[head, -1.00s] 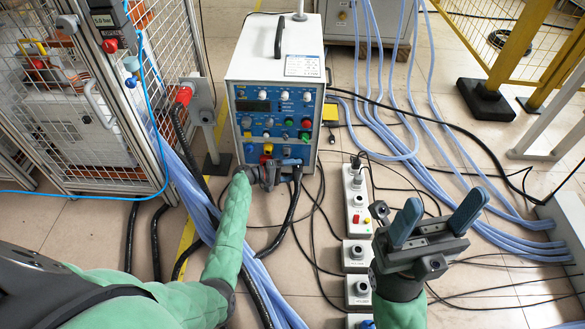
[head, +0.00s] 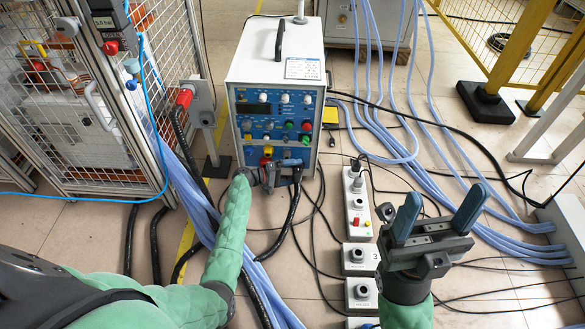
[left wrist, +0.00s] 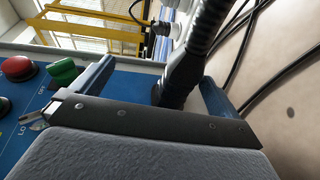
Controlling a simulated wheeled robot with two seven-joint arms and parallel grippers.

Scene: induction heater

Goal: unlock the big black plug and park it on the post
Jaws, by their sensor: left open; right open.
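The big black plug (left wrist: 180,78) with its ribbed cable shows in the left wrist view, between the two blue fingers of my left gripper (left wrist: 150,88). The fingers stand apart on either side of it. In the head view my left gripper (head: 287,168) is at the lower front of the heater box (head: 272,140), where the black cable (head: 293,205) hangs down; the plug's locking part is hidden there. A grey post (head: 209,135) stands left of the heater, with a grey box and a red connector (head: 183,97) at its top. My right gripper (head: 432,228) is open and empty at the right.
A wire-mesh cage (head: 75,140) stands at the left. Light blue hoses (head: 205,190) run between it and the heater, and more hoses (head: 440,170) lie at the right. A white strip of control boxes (head: 358,215) stands between the heater and my right gripper. Thin black cables cross the floor.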

